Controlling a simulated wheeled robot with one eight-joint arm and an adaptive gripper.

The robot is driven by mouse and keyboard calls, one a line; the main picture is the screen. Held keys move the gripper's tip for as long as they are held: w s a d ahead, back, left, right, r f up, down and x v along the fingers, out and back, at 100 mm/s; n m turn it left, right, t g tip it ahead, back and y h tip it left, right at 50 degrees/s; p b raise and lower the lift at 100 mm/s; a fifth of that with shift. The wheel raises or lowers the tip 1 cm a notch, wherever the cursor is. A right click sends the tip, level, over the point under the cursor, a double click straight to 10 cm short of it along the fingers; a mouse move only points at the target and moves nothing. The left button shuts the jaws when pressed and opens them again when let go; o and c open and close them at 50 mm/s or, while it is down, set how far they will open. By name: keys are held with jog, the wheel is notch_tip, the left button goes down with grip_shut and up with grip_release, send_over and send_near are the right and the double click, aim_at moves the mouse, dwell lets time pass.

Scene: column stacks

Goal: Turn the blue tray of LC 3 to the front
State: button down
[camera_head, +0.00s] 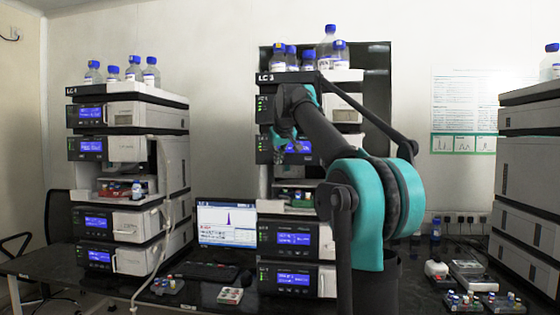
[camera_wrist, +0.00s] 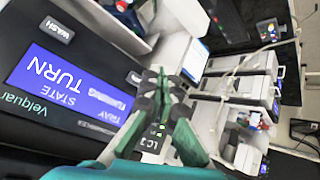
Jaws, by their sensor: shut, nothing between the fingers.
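LC 3 (camera_head: 290,77) is the middle stack in the head view. Its open compartment (camera_head: 292,194) holds small red and green-looking items; the blue tray cannot be made out clearly there. My gripper (camera_head: 287,128) is in front of the stack's upper modules, above that compartment, partly hidden by my arm. In the wrist view my gripper (camera_wrist: 162,92) is shut and empty, beside a dark front panel. The panel's blue display (camera_wrist: 68,82), seen upside down, reads STATE and TURN. A button marked WASH (camera_wrist: 58,29) is near it. Whether the fingertips touch the panel cannot be told.
Bottles (camera_head: 328,44) stand on top of LC 3. Another stack (camera_head: 128,165) with an open compartment is at the left, and a third (camera_head: 530,175) at the right.

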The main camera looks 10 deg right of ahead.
jog(key=shift+s+a, duration=0.25)
jog(key=shift+s, duration=0.5)
jog(key=shift+s+a, duration=0.25)
jog(key=shift+s, duration=0.45)
dwell(4.0)
jog(key=s+d+f+m+g, duration=0.1)
jog(key=s+f, duration=0.3)
jog(key=f, duration=0.6)
jog(key=s+d+f+g, duration=0.1)
jog(key=s+f, duration=0.3)
jog(key=f, duration=0.5)
jog(key=s+d+f+m+g, duration=0.1)
jog(key=s+f, duration=0.3)
jog(key=f, duration=0.6)
jog(key=s+d+f+m+g, duration=0.1)
jog(key=s+f+g, duration=0.1)
jog(key=s+f, duration=2.5)
jog(key=shift+s+d+m, duration=0.25)
jog(key=shift+s+m, duration=0.05)
jog(key=shift+m, duration=0.1)
